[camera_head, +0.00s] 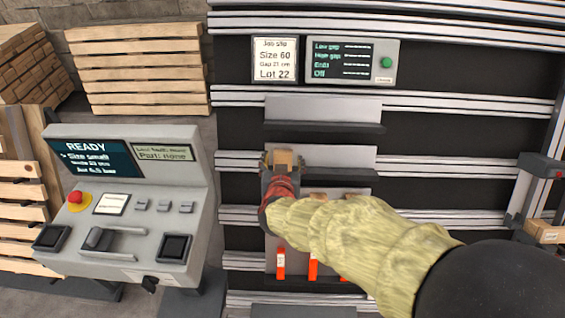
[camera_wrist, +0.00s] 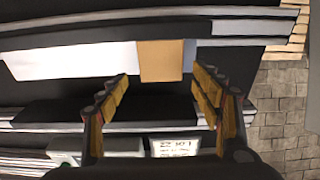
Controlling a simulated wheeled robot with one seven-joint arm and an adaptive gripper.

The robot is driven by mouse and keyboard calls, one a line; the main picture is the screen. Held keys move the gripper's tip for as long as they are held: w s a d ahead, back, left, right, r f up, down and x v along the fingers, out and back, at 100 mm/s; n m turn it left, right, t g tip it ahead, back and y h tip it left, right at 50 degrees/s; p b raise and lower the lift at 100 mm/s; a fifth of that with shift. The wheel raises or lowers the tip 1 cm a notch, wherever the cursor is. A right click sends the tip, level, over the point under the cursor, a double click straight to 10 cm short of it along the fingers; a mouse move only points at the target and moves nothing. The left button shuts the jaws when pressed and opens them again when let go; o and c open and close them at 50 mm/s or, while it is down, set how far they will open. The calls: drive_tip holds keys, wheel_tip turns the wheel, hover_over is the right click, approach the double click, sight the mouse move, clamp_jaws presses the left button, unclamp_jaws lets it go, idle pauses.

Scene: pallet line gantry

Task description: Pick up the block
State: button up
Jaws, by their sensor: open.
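A tan block (camera_head: 284,157) sits at the middle shelf of the rack, in front of a light grey back plate. My gripper (camera_head: 281,164) is at the block, with its fingers either side of it. In the wrist view the block (camera_wrist: 160,60) shows between and just beyond the tips of my open gripper (camera_wrist: 160,77). There is a gap on each side, and the fingers do not appear to touch it. My arm hides part of the shelf below the block.
An upper shelf (camera_head: 322,128) juts out above the block. Orange-red pieces (camera_head: 281,263) stand on a lower level. A control console (camera_head: 130,215) is at left, beside wooden pallets (camera_head: 140,75). A job slip (camera_head: 274,60) and a panel (camera_head: 351,62) hang above. A box (camera_head: 545,232) is at right.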

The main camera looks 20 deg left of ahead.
sight(283, 155)
drive_tip(key=b+x, duration=0.2)
drive_tip(key=x, duration=0.2)
drive_tip(key=shift+w+a+r, duration=0.15)
drive_tip(key=shift+w+a, duration=0.05)
drive_tip(key=shift+w, duration=0.05)
drive_tip(key=shift+c, duration=0.5)
drive_tip(key=c, duration=1.1)
drive_tip(key=shift+r, duration=0.1)
drive_tip(key=shift+c, duration=0.4)
